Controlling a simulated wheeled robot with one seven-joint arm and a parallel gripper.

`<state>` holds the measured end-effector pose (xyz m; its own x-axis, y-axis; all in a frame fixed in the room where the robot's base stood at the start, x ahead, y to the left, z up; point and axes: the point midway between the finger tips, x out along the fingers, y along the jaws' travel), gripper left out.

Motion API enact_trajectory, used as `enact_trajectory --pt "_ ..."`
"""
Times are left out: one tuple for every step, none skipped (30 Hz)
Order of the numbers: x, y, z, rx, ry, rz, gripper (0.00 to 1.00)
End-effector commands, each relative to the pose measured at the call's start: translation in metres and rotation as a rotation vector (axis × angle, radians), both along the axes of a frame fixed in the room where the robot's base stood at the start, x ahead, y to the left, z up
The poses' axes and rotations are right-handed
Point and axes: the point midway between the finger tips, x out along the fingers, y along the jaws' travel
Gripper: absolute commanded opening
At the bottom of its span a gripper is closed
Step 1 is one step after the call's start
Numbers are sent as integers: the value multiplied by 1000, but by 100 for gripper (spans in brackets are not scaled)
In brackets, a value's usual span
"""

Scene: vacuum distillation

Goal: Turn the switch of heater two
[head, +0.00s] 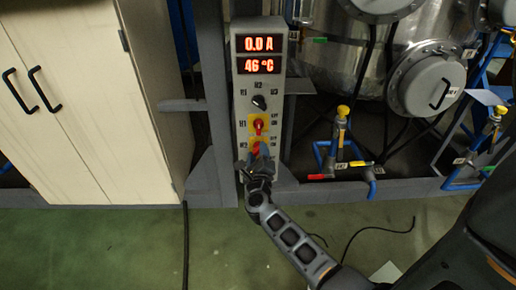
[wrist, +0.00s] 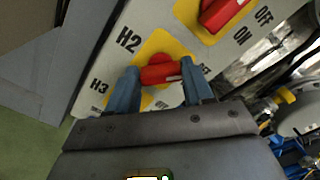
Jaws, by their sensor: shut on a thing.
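The heater two switch (wrist: 158,73) is a red handle on a yellow plate beside the label H2 in the wrist view. My gripper (wrist: 161,68) is shut on this handle, with one blue finger on each side of it. The handle lies nearly level in the wrist view, while the red H1 switch (wrist: 221,13) slants up to the right. In the head view my gripper (head: 258,163) is at the lower part of the grey control panel (head: 242,110) and covers much of the H2 switch. The H3 switch is hidden; only its label shows.
The panel display (head: 259,55) reads 0.0 A and 46 °C. A black selector knob (head: 260,102) sits above the H1 switch. A pale cabinet (head: 90,100) stands left, and a steel vessel (head: 385,60) and valves with yellow handles (head: 343,111) are right.

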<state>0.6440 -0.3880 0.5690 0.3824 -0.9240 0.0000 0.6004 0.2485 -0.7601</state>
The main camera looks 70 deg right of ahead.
Motion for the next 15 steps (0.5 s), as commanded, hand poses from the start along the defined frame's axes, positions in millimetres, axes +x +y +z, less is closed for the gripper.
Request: enact_trajectory --pt "1 1 3 -15 43 2 21" --pt "1 1 3 -27 70 1 21" --pt "1 1 3 -41 104 1 21" --pt "1 1 3 -53 131 1 21" --pt "1 1 3 -64 158 1 21" --pt "2 1 3 -78 192 3 21" --pt "2 1 2 -89 219 3 21" --pt "2 1 2 -99 245 3 21" --pt "2 1 2 -113 278 3 21" --pt "2 1 1 -124 304 3 21" --pt "1 1 1 -134 329 3 21" --pt "2 1 1 -147 360 1 21" --pt "1 1 0 -157 382 1 21" --pt "2 1 0 -166 405 1 21" --pt "2 1 0 -178 433 2 21"
